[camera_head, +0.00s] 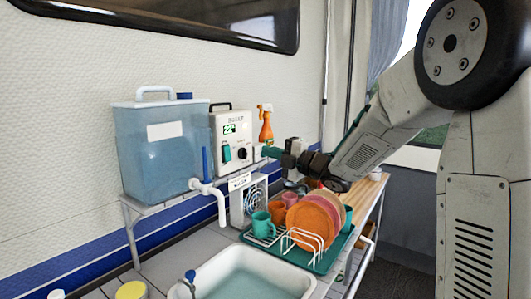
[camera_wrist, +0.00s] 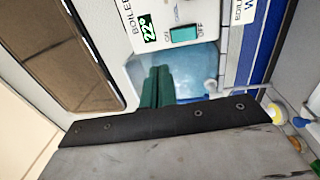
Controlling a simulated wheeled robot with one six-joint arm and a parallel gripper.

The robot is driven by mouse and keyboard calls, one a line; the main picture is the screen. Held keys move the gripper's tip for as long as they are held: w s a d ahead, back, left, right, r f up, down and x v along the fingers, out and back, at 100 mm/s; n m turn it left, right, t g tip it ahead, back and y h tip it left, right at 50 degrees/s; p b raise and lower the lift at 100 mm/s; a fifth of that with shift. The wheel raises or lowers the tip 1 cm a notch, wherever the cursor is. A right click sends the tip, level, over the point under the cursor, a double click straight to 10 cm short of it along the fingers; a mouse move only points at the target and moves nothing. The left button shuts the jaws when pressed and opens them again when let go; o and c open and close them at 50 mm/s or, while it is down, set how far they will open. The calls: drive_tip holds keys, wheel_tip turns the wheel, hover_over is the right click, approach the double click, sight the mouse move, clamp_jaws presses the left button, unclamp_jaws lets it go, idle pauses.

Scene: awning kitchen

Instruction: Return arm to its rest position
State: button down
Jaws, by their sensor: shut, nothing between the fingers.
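My gripper (camera_head: 268,152) has teal fingers and points left at the front of the white boiler box (camera_head: 220,130). In the head view its tips look close to the boiler's round black knob, but I cannot tell whether they touch. In the wrist view the teal fingers of my gripper (camera_wrist: 155,88) are together with nothing between them. The boiler panel (camera_wrist: 207,12) shows a green 22° display and a teal ON/OFF switch (camera_wrist: 184,34). My arm reaches in from the right, extended over the dish area.
A blue water tank (camera_head: 152,150) with a white tap (camera_head: 215,195) stands left of the boiler. An orange spray bottle (camera_head: 265,125) is behind my gripper. Below are a teal tray (camera_head: 325,262) with plates (camera_head: 313,222) and mugs, and a sink (camera_head: 240,270). A window (camera_head: 190,15) is above.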

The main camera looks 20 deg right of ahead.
idle(0.3)
drive_tip(key=d+f+m+g+h, duration=0.2)
drive_tip(key=d+f+m+h, duration=0.7)
drive_tip(key=m+h, duration=0.15)
drive_tip(key=s+d+f+m+g+h, duration=0.1)
drive_tip(key=s+f+m+g+h, duration=0.1)
drive_tip(key=s+m+g, duration=0.3)
drive_tip(key=s+d+f+m+h, duration=0.2)
drive_tip(key=s+m, duration=0.1)
drive_tip(key=s, duration=0.3)
drive_tip(key=s+a+m+g+y, duration=0.1)
drive_tip(key=s+a, duration=0.3)
drive_tip(key=s, duration=0.6)
drive_tip(key=s+a+r+m+g+y, duration=0.1)
drive_tip(key=s+a+m+g, duration=0.2)
drive_tip(key=s, duration=0.8)
drive_tip(key=s+a+m+g+y, duration=0.1)
drive_tip(key=s+a+m+g, duration=0.1)
drive_tip(key=s+a, duration=0.4)
drive_tip(key=s+g, duration=0.1)
drive_tip(key=s, duration=0.3)
drive_tip(key=shift+s+a+r+g+y, duration=0.15)
drive_tip(key=shift+s+a+g+y, duration=0.2)
drive_tip(key=shift+g, duration=0.05)
